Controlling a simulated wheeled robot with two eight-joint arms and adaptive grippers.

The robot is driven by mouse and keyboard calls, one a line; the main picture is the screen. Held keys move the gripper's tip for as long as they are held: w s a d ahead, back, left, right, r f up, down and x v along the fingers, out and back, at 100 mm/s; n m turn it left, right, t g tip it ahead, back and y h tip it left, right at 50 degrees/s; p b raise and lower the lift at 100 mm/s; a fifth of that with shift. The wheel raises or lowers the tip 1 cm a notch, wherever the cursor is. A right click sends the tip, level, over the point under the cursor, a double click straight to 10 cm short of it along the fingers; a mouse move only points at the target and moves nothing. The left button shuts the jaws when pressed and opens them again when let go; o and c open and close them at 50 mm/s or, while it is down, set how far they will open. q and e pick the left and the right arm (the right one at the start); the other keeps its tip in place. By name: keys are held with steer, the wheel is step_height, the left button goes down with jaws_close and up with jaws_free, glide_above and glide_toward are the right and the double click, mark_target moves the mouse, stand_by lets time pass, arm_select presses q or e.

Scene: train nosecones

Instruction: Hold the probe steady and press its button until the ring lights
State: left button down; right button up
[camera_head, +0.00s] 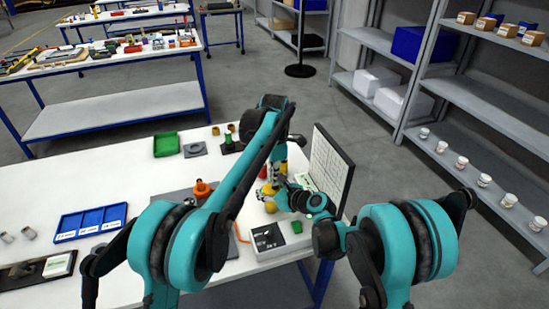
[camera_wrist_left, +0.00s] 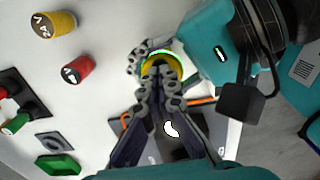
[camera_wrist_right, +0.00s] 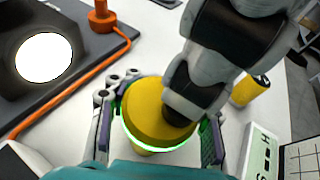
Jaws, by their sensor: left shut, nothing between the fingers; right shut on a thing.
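The yellow probe (camera_wrist_right: 150,105) is upright between the fingers of my right gripper (camera_wrist_right: 158,130), which is shut around it. A bright green glowing ring (camera_wrist_right: 145,148) circles the probe below its top. The probe also shows in the left wrist view (camera_wrist_left: 160,70), with part of the green glow at its far edge. My left gripper (camera_wrist_left: 160,82) is shut and empty, with its tips at the top of the probe. The button is hidden under those tips. In the head view both grippers meet near the probe (camera_head: 270,206), mostly covered by the arms.
A red cylinder (camera_wrist_left: 78,70) and another yellow cylinder (camera_wrist_left: 55,25) stand nearby. An orange piece (camera_head: 203,188) with an orange cable sits on a dark mat. A grey box (camera_head: 270,240) and an upright gridded panel (camera_head: 328,165) are close. A blue tray (camera_head: 90,222) lies left.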

arm_select(q)
step_height(320, 180, up, 12)
steer(key=shift+r, duration=0.15)
arm_select(e)
steer(key=shift+f, duration=0.15)
arm_select(q)
steer(key=shift+s, duration=0.1)
stand_by(0.6)
arm_select(e)
steer(key=o, duration=1.5)
steer(key=shift+w+d, duration=0.1)
steer(key=shift+w, duration=0.05)
steer(key=shift+o, duration=0.2)
